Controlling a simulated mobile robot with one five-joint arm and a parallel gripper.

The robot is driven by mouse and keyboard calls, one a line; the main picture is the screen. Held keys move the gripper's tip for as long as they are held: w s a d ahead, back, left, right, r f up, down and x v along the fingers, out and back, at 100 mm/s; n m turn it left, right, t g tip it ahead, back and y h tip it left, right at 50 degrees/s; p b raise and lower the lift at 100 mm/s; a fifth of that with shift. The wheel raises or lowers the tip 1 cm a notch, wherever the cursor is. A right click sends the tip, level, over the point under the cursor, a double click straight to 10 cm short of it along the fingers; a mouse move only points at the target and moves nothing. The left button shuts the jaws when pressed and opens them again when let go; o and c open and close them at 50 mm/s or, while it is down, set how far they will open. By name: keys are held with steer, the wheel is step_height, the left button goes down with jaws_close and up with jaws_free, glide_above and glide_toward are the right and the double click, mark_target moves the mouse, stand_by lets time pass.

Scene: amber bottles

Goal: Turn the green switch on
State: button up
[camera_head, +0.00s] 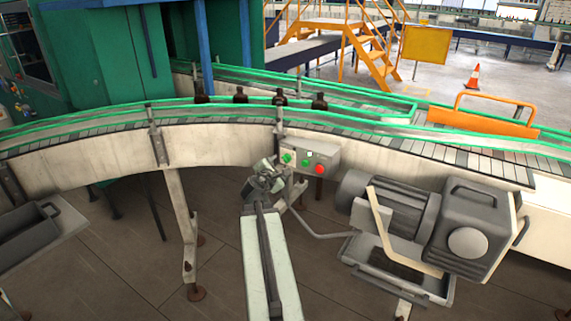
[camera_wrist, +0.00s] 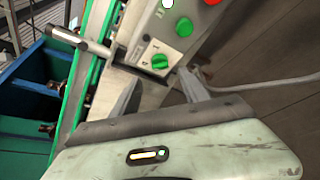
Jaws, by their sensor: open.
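The green switch (camera_head: 287,158) is a round knob on the lower left of a grey control box (camera_head: 328,153) fixed to the conveyor's side. In the wrist view the green switch (camera_wrist: 160,62) shows a raised bar across it. It lies just beyond and between the two fingertips of my gripper (camera_wrist: 161,82), which is open and empty. In the head view my gripper (camera_head: 270,174) is close to the left of the box. I cannot tell whether a finger touches the switch.
The box also bears a green button (camera_wrist: 184,27), a white one (camera_wrist: 167,3) and a red one (camera_head: 320,169). Several dark bottles (camera_head: 320,101) stand on the conveyor behind. A grey motor (camera_head: 390,205) stands at the right.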

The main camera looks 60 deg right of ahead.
mark_target(285, 160)
steer(key=b+x, duration=0.2)
steer(key=x, duration=0.5)
steer(key=shift+w+d+f, duration=0.1)
steer(key=shift+w+d, duration=0.05)
steer(key=shift+d, duration=0.1)
jaws_close()
steer(key=shift+d, duration=0.1)
